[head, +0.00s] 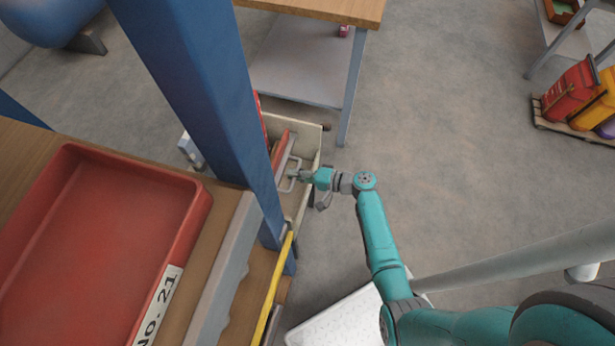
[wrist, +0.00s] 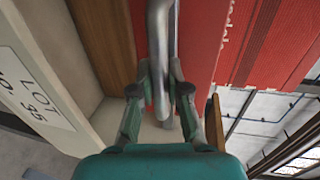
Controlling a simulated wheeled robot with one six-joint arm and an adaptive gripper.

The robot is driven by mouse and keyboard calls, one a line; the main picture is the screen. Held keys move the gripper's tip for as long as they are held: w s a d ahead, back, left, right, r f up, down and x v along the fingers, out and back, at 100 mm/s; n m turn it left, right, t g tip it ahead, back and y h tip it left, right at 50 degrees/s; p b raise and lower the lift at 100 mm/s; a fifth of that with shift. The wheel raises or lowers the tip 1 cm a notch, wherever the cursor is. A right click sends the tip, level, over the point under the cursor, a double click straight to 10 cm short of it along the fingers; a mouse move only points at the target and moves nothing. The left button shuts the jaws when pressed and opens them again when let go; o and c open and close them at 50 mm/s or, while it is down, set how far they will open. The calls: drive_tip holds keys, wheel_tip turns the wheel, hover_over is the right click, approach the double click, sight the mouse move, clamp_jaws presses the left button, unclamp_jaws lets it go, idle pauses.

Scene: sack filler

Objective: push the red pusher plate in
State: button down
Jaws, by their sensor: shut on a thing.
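The red pusher plate (head: 283,150) stands inside a cream-walled box, with a grey metal bar handle (head: 291,182) on its near face. In the wrist view the plate (wrist: 199,45) is a flat red surface behind the handle (wrist: 158,40). My gripper (head: 297,175) reaches over the box from the right. In the wrist view my gripper (wrist: 161,88) has one finger on each side of the handle bar and is shut on it. Part of the plate's left side is hidden behind the blue post in the head view.
The cream box (head: 308,150) bears a "LOT" label (wrist: 35,90) in the wrist view. A blue post (head: 200,90) stands close to the left. A red tray (head: 90,240) sits on the wooden bench. A yellow bar (head: 272,295) is below the box. Open floor (head: 450,130) lies right.

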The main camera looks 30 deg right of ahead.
sight(283, 171)
drive_tip(key=x, duration=0.3)
drive_tip(key=r+x, duration=0.1)
drive_tip(key=x, duration=0.2)
drive_tip(key=shift+w+a+r, duration=0.2)
drive_tip(key=c, duration=1.1)
unclamp_jaws()
drive_tip(key=shift+c, duration=0.2)
drive_tip(key=v, duration=1.2)
drive_tip(key=shift+f, duration=0.15)
